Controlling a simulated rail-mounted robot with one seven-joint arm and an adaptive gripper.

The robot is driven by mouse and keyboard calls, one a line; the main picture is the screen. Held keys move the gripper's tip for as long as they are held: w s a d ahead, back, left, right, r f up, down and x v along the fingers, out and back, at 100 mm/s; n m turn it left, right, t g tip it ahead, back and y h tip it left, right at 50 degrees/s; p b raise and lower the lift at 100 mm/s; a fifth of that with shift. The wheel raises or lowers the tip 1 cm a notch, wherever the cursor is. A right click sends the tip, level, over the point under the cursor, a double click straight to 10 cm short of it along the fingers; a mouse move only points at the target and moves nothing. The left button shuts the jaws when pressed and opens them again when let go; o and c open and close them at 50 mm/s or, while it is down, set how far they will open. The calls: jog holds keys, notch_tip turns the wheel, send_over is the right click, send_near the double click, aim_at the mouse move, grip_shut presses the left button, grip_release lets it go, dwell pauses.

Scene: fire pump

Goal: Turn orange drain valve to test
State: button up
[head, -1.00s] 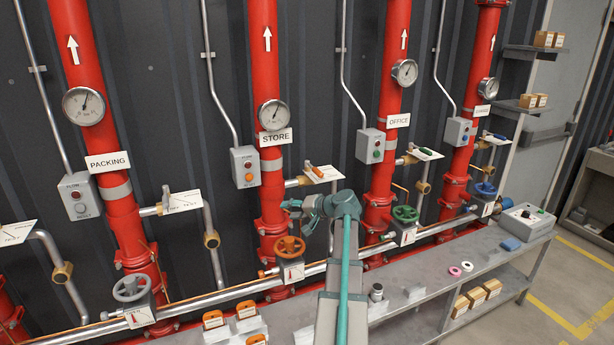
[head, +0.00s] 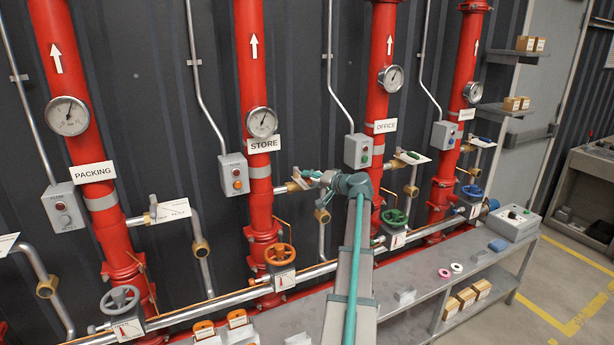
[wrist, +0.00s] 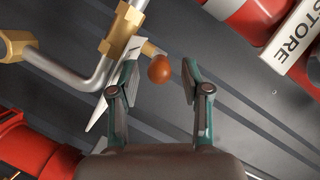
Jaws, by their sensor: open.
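The orange drain valve handle (wrist: 159,69) shows in the wrist view as a rounded orange end, seen between my two fingertips. Beside it are the white label plate (wrist: 128,68) and the brass fitting (wrist: 122,30) on the drain pipe. My gripper (wrist: 158,76) is open, with a finger on each side of the handle; I cannot tell whether either finger touches it. In the head view my wrist and gripper cover most of the valve and its plate on the STORE pipe (head: 258,205). The plate's markings cannot be read.
The STORE sign (head: 264,145) and a grey control box (head: 234,174) are close to the left. An orange handwheel (head: 280,254) sits below. The OFFICE pipe (head: 376,100) and its green drain handle (head: 411,154) stand to the right. A grey bench (head: 420,290) runs along the front.

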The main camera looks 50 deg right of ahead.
jog(key=shift+x, duration=1.25)
grip_shut()
